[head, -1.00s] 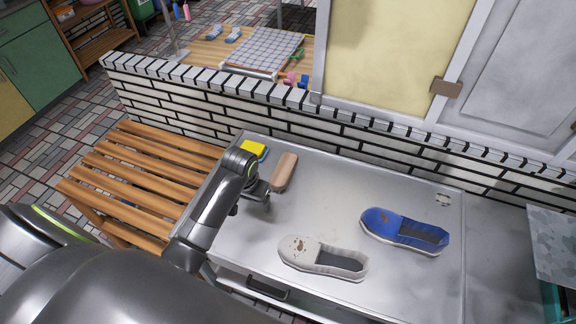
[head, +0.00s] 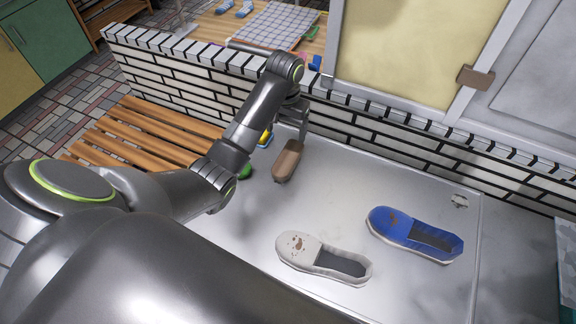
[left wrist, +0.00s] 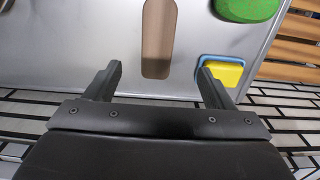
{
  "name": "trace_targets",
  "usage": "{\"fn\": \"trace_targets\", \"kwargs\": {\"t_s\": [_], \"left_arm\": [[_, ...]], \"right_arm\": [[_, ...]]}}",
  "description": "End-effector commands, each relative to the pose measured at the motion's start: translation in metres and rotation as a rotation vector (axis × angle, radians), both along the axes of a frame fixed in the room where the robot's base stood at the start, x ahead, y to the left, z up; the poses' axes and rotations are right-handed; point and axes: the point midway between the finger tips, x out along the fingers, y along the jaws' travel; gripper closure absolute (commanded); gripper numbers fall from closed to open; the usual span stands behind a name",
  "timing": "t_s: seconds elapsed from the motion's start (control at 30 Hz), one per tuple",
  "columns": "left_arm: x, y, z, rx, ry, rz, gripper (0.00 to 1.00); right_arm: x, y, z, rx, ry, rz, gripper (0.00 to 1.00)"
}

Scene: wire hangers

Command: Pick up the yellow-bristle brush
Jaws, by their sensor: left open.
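A long brown wooden-backed block (head: 287,160), probably the brush, lies on the metal worktop with its underside hidden, so I cannot see its bristles. The block also shows in the left wrist view (left wrist: 158,40), its near end between my fingertips in the picture. My left gripper (head: 292,128) is open and empty at the block's far end; it also shows in the left wrist view (left wrist: 158,78). I cannot tell its height above the block. A yellow block on a blue base (left wrist: 222,72) lies beside it, at the right fingertip in the picture. My right gripper is not in view.
A green object (left wrist: 245,8) lies near the worktop's edge. A stained white shoe (head: 300,247) and a blue shoe (head: 390,222) lie on the worktop (head: 340,185). A tiled low wall (head: 400,150) runs behind it. A slatted wooden bench (head: 150,130) stands at the left.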

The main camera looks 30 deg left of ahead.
Motion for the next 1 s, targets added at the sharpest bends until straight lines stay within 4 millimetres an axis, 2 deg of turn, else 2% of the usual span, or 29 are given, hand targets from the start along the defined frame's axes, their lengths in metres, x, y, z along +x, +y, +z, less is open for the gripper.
{"fn": "trace_targets", "kwargs": {"t_s": [0.03,0.2,0.47,0.53,0.77,1.0], "left_arm": [[0.000,0.000,-0.012,0.000,0.000,0.000,0.24],[0.000,0.000,-0.031,0.000,-0.001,0.000,0.24],[0.000,-0.001,-0.067,-0.001,0.000,0.000,0.24],[0.000,-0.001,-0.073,-0.001,0.002,0.001,0.24],[0.001,-0.002,-0.094,-0.001,0.002,0.000,0.24],[0.005,-0.004,-0.128,-0.001,0.003,0.000,0.24]], "right_arm": [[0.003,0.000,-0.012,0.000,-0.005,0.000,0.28],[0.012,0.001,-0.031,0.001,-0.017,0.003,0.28],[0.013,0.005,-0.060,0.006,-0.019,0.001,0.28],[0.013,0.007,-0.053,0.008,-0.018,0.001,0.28],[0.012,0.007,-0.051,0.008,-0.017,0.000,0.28],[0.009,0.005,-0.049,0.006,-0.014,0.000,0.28]]}}
